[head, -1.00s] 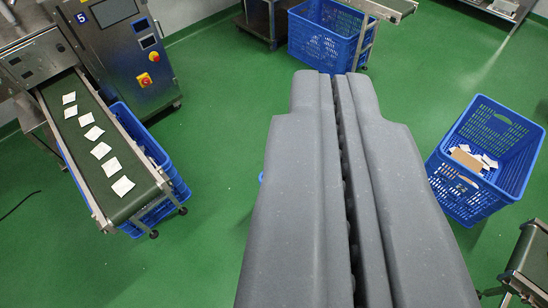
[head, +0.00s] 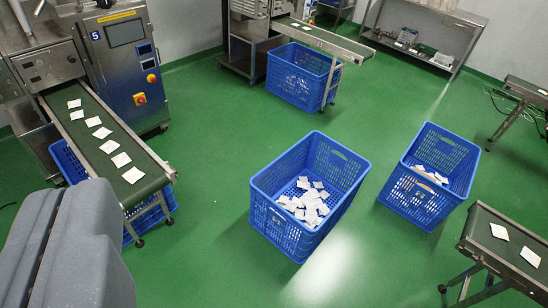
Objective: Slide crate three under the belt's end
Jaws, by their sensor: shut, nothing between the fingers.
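No crate shows a readable number, so I cannot tell which is crate three. A blue crate (head: 285,232) with many white teabags stands on open floor in the middle. Another blue crate (head: 408,197) with some teabags stands to its right, clear of any belt. A crate (head: 148,222) sits under the end of machine 5's belt (head: 138,190), and one (head: 297,78) is under the back belt (head: 318,38). The lower right belt (head: 515,258) carries teabags, and no crate shows under its visible end. My gripper (head: 62,200) is shut and empty at lower left, apart from the middle crate.
Machine 5 (head: 125,60) stands at the left. A metal table (head: 425,35) is at the back right, and another belt end (head: 525,90) is at the right edge. Green floor is clear around the middle and right crates.

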